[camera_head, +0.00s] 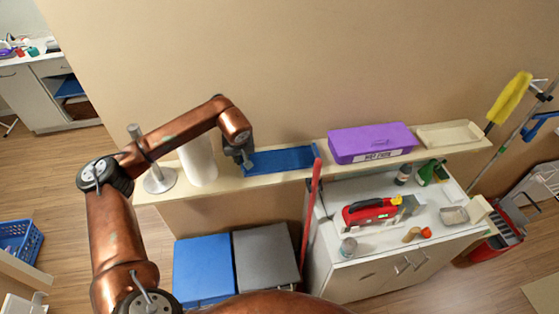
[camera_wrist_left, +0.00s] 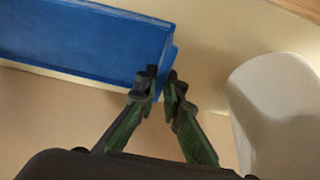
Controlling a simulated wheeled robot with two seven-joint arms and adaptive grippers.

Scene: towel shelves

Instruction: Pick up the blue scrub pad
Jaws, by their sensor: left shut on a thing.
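I cannot make out a separate blue scrub pad in either view. A long blue tray (camera_head: 285,158) with a raised rim lies on the beige shelf along the wall; it also shows in the left wrist view (camera_wrist_left: 75,38). My left gripper (camera_head: 246,163) is at the tray's left end. In the left wrist view, the fingers (camera_wrist_left: 161,80) are shut on the tray's end wall near a corner. The fingertips hide part of that wall. My right gripper is not in view.
A white paper roll (camera_head: 198,162) stands close to the left gripper, also in the left wrist view (camera_wrist_left: 275,115). A metal stand (camera_head: 160,180) is further left. A purple box (camera_head: 372,142) and a beige tray (camera_head: 450,135) share the shelf. Blue (camera_head: 203,270) and grey (camera_head: 265,255) bins stand below.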

